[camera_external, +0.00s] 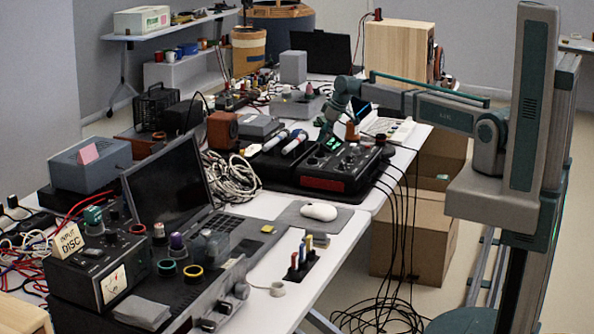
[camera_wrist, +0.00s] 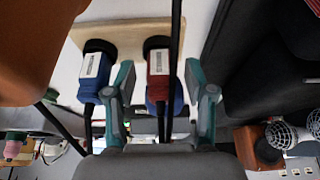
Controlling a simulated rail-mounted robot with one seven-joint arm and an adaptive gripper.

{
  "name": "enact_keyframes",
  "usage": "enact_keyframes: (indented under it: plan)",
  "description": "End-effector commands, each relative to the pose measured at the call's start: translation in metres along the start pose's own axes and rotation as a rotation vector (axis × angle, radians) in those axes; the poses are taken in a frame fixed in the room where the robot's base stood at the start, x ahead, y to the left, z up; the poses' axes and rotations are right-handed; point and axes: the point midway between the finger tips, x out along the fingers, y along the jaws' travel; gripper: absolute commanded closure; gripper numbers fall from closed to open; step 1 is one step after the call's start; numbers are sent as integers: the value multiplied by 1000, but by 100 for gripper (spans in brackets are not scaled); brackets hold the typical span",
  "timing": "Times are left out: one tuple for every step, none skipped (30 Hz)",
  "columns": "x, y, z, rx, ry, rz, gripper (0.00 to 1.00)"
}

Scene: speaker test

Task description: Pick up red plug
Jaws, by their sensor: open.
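The red plug (camera_wrist: 159,86) stands in a pale wooden board (camera_wrist: 125,32) in the wrist view. It has a dark red body, a white label and a blue lower part. My gripper (camera_wrist: 159,78) is open, with one teal finger on each side of the red plug. Gaps show between the plug and both fingers, so it is not gripped. A blue plug (camera_wrist: 92,90) with a white label stands in the same board, left of the left finger. In the external view my gripper and the red plug are too small or hidden to make out clearly.
A dark cable (camera_wrist: 176,30) runs past the red plug in the wrist view. An orange-brown object (camera_wrist: 35,45) is close at upper left, and a black case (camera_wrist: 265,70) is at right. In the external view, a black mixer (camera_external: 335,165) and a laptop (camera_external: 185,200) crowd the table.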

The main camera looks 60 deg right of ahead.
Motion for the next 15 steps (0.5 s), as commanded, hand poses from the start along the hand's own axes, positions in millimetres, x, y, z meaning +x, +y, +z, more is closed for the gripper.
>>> enact_keyframes:
  plan:
    - [0, 0, 0, 0, 0, 0, 46]
    - [0, 0, 0, 0, 0, 0, 46]
    - [0, 0, 0, 0, 0, 0, 46]
    - [0, 0, 0, 0, 0, 0, 48]
    - [0, 0, 0, 0, 0, 0, 53]
    - [0, 0, 0, 0, 0, 0, 59]
    - [0, 0, 0, 0, 0, 0, 64]
    - [0, 0, 0, 0, 0, 0, 69]
    - [0, 0, 0, 0, 0, 0, 76]
    - [0, 0, 0, 0, 0, 0, 81]
    - [0, 0, 0, 0, 0, 0, 86]
    - [0, 0, 0, 0, 0, 0, 93]
    - [0, 0, 0, 0, 0, 0, 98]
    - [0, 0, 0, 0, 0, 0, 100]
    - [0, 0, 0, 0, 0, 0, 100]
